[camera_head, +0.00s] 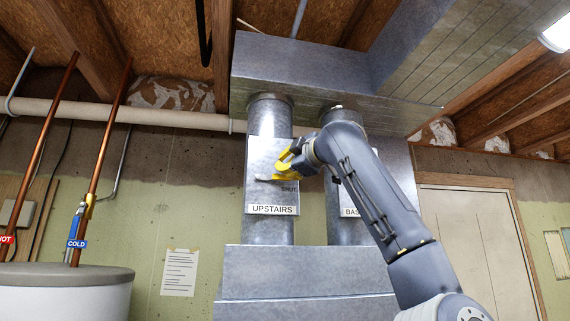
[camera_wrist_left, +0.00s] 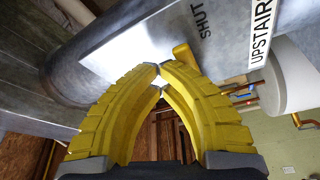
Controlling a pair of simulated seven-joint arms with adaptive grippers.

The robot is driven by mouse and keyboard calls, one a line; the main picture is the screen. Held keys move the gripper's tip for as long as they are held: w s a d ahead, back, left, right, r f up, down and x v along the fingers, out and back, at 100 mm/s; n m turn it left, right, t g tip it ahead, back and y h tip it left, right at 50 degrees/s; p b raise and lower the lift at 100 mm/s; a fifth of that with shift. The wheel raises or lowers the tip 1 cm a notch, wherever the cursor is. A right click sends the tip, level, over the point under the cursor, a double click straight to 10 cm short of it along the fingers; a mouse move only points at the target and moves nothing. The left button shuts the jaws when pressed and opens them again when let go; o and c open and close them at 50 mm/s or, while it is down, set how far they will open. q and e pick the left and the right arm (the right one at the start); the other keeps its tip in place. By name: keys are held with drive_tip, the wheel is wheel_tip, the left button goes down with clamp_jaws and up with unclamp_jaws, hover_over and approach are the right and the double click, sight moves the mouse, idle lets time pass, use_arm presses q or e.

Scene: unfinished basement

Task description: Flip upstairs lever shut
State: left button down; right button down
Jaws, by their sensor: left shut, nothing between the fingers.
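The upstairs pipe (camera_head: 269,225) is a grey metal duct with a flat plate (camera_head: 259,150) on its front, lettered UPSTAIRS at the bottom and SHUT above that. My left gripper (camera_head: 281,167) is at this plate with its yellow fingers closed and empty. In the wrist view the fingertips (camera_wrist_left: 160,70) meet in front of the plate. A yellow lever end (camera_wrist_left: 183,55) shows just beside them, on the side of the SHUT lettering. In the head view the fingers and the lever overlap, so I cannot tell its exact angle or whether they touch. My right gripper is not in view.
A second duct (camera_head: 341,231), its label partly hidden by my left arm, stands to the right. A metal box (camera_head: 300,265) lies below both ducts. A white tank (camera_head: 60,300) and copper pipes (camera_head: 97,170) are at the left. A paper note (camera_head: 180,272) hangs on the wall.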

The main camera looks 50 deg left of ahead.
use_arm(q)
drive_tip(key=shift+w+f, duration=0.1)
drive_tip(key=shift+w, duration=0.1)
drive_tip(key=shift+s+r, duration=0.15)
drive_tip(key=shift+r, duration=1.8)
drive_tip(key=shift+d, duration=0.25)
drive_tip(key=s+d+f, duration=0.3)
drive_tip(key=s+d, duration=0.1)
drive_tip(key=d, duration=0.4)
drive_tip(key=shift+s, duration=0.15)
